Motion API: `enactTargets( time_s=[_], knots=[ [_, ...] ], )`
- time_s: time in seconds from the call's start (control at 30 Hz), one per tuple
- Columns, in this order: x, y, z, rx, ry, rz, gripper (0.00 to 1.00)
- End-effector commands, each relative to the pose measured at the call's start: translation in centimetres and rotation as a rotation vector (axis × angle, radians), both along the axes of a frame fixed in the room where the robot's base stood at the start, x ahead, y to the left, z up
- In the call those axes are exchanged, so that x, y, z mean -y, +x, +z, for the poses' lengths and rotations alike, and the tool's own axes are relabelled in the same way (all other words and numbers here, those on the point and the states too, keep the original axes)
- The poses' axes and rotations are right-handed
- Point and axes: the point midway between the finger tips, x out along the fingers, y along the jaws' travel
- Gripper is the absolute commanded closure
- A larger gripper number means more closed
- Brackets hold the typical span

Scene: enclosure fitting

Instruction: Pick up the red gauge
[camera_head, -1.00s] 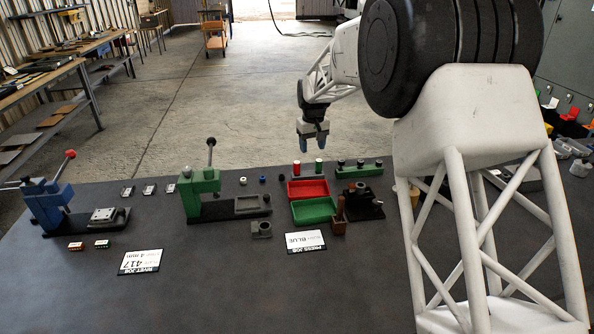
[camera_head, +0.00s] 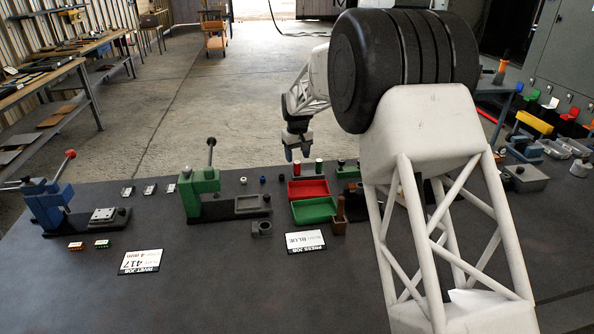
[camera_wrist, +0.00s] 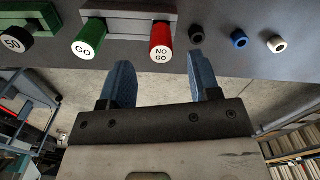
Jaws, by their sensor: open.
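The red gauge (camera_wrist: 161,38) is a red cylinder with a white end marked "NO GO" in the wrist view. In the head view the red gauge (camera_head: 296,169) stands upright behind the red tray. My gripper (camera_wrist: 160,62) is open and empty, and the gauge appears just beyond its blue fingertips, roughly between them in the picture. In the head view my gripper (camera_head: 297,153) hangs close above and behind the gauge. The green gauge (camera_wrist: 89,38), marked "GO", is beside the red one.
A red tray (camera_head: 309,181) and a green tray (camera_head: 333,219) lie in front of the gauges. Black, blue (camera_wrist: 239,39) and white rings sit beside the red gauge. A green press (camera_head: 205,190) stands to the left.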

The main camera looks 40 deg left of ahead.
Motion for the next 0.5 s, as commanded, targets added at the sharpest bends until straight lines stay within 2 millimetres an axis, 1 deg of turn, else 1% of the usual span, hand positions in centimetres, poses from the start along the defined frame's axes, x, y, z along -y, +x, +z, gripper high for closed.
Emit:
enactTargets(
  time_s=[0.1,0.5],
  knots=[
    [0.01,-0.03,-0.69,0.000,-0.001,0.000,0.43],
    [0.01,-0.04,-0.98,0.000,0.000,0.000,0.43]
  ],
)
